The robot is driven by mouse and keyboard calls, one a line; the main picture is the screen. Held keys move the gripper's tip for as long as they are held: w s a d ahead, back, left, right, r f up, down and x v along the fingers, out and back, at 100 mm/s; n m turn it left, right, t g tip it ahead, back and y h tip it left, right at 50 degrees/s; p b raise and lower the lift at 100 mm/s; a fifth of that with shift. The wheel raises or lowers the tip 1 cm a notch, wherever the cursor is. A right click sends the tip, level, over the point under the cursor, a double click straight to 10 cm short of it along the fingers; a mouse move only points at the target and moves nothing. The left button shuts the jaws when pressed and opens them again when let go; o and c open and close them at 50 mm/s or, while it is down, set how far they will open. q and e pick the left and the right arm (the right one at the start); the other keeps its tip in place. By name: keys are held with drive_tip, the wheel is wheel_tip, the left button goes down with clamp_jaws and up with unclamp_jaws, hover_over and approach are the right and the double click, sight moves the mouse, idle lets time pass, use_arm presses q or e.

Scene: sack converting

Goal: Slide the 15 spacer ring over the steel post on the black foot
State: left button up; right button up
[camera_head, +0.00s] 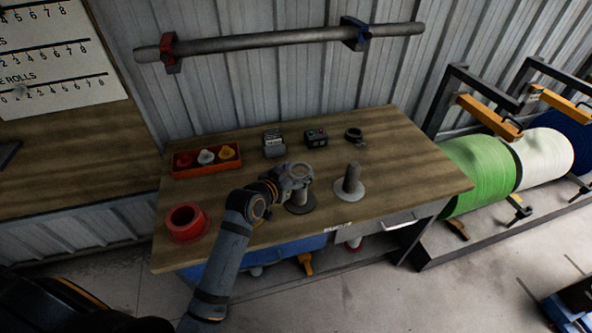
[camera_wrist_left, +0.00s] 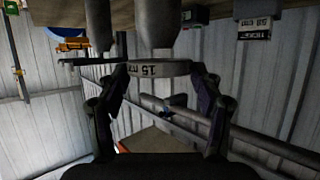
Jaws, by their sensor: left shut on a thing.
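My left gripper (camera_head: 294,178) is shut on the grey spacer ring marked 15 (camera_wrist_left: 160,68); the ring also shows in the head view (camera_head: 299,171). The steel post (camera_head: 299,196) stands upright on the round black foot (camera_head: 300,209), directly below the ring in the head view. In the left wrist view, which is upside down, the post (camera_wrist_left: 157,25) meets the ring's edge in the picture. I cannot tell whether the ring is around the post's tip or just above it. My right gripper is not in view.
A second post (camera_head: 352,176) on a white foot (camera_head: 350,191) stands close to the right. A red ring (camera_head: 186,222) lies at the front left. An orange-red tray (camera_head: 207,161), dark boxes (camera_head: 274,143) and a black ring-shaped item (camera_head: 354,135) sit along the back of the wooden table (camera_head: 400,165).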

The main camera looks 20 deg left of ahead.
sight(296, 195)
use_arm(q)
drive_tip(key=shift+f+b, duration=2.85)
drive_tip(key=shift+f, duration=2.15)
drive_tip(key=o, duration=1.4)
drive_tip(key=shift+s, duration=0.1)
drive_tip(key=v, duration=1.1)
drive_tip(key=shift+s+r, duration=0.25)
drive_tip(key=shift+s, duration=0.1)
